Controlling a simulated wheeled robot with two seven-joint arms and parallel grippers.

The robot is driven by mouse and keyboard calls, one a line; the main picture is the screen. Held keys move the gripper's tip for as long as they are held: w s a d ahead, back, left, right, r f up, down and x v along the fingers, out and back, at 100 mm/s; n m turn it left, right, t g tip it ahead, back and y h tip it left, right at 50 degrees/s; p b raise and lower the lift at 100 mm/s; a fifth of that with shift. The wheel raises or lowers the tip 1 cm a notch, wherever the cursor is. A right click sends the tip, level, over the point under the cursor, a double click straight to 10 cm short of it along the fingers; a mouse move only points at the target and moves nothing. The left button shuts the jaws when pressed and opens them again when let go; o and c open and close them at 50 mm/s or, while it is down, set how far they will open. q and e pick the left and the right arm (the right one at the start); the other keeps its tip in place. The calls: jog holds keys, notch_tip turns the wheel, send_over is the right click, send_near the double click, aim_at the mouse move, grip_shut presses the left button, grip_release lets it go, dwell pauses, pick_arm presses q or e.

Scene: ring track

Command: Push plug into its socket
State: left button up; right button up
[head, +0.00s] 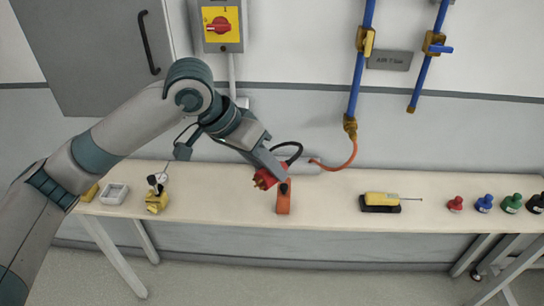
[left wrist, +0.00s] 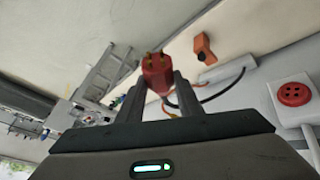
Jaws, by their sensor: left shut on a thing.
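My left gripper (head: 267,172) is shut on a red plug (head: 263,182) above the bench, left of its middle. In the left wrist view, the plug (left wrist: 158,72) sits between the two fingers of the gripper (left wrist: 160,88), its brass-coloured pins pointing away from my palm. A black cable trails from it. A round red socket (left wrist: 293,94) with several holes shows in a white housing at the right of the left wrist view, apart from the plug. In the head view the arm mostly hides a white box on the wall (head: 243,102). My right gripper is not in view.
A yellow switch box (head: 220,25) and blue pipes (head: 361,60) are on the wall.

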aim_at(260, 182)
pick_arm(q)
jog(key=f+m+g, duration=0.1)
jog(key=a+f+m, duration=0.1)
jog(key=m, duration=0.1)
jog(key=s+f+m+g, duration=0.1)
jog(key=shift+a+f+m+g, duration=0.25)
jog(key=shift+a+m+g, duration=0.05)
jog(key=shift+m, duration=0.1)
jog(key=shift+s+a+f+m+g, duration=0.25)
jog(key=shift+f+m+g, duration=0.25)
jog(key=shift+m, duration=0.35)
jog(key=shift+s+a+f+m+g, duration=0.1)
jog(key=shift+a+f+m+g, duration=0.2)
jog(key=shift+f+m, duration=0.5)
jog(key=shift+s+a+f+m+g, duration=0.2)
jog(key=shift+f+m+g, duration=0.25)
jog(key=shift+m, duration=0.5)
jog(key=w+a+n+t+y, duration=0.1)
jog(key=a+n+t+y, duration=0.1)
jog(key=a+n+t, duration=0.6)
jog(key=a+n, duration=0.7)
jog(key=n, duration=0.2)
jog(key=shift+w+f, duration=0.25)
